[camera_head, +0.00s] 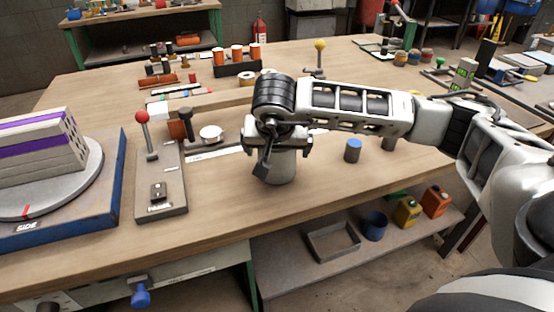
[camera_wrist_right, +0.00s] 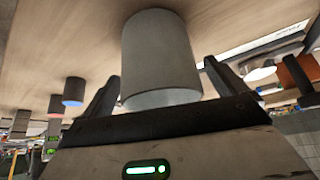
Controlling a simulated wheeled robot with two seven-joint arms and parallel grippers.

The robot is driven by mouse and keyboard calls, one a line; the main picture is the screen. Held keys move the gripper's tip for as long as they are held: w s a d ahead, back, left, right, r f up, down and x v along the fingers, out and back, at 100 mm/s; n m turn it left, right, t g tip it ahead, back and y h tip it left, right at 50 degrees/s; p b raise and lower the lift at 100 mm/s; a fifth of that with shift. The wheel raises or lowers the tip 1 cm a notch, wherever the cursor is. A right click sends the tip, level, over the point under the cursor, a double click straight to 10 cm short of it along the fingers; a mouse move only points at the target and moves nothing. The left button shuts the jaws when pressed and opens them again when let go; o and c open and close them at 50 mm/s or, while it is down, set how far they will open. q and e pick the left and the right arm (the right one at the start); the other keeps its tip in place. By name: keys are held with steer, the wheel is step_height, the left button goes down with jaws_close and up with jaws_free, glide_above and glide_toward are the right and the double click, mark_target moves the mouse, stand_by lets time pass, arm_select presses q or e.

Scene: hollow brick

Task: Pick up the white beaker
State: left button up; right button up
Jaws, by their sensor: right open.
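The white beaker (camera_head: 279,169) looks pale grey and stands upright on the wooden workbench, its upper part hidden behind my right gripper (camera_head: 280,150). In the right wrist view the beaker (camera_wrist_right: 160,55) appears upside down, as a wide cylinder. My right gripper (camera_wrist_right: 161,76) is open there, with one dark finger on each side of the beaker's rim end. Gaps seem to show beside the beaker, but I cannot tell if either finger touches it. My left gripper is not in view.
A red-knobbed lever unit (camera_head: 160,185) and a blue turntable base (camera_head: 113,190) stand left of the beaker. A small blue-topped cylinder (camera_head: 353,151) stands to its right. A black rack (camera_head: 237,68) is behind. The bench front around the beaker is clear.

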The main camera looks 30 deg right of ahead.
steer(key=shift+f, duration=0.1)
steer(key=c, duration=1.1)
steer(key=shift+c, duration=0.9)
